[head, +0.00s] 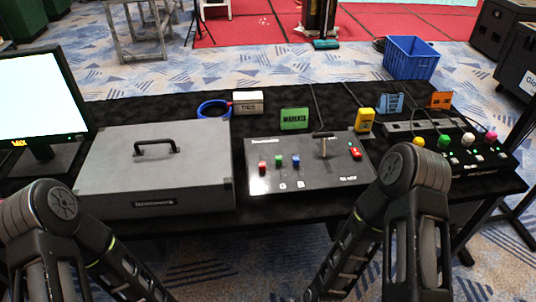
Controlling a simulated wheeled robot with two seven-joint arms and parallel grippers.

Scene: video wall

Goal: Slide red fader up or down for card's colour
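The red fader (262,167) is the leftmost of three coloured fader knobs on a grey control panel (330,177) at the middle of the table. It sits slightly lower on the panel than the green fader (279,161) and the blue fader (295,160). A green card (294,119) with dark lettering, too small to read surely, stands upright behind the panel. Links of both my arms show at the bottom of the head view, in front of the table. Neither gripper's fingers can be seen, and nothing touches the red fader.
The panel also has a T-shaped lever (324,147) and a red switch (355,153). A large grey case (155,171) stands left, beside a bright monitor (40,98). A switch box with coloured knobs (456,160) is at right. Orange (441,100) and blue (390,103) cards stand behind.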

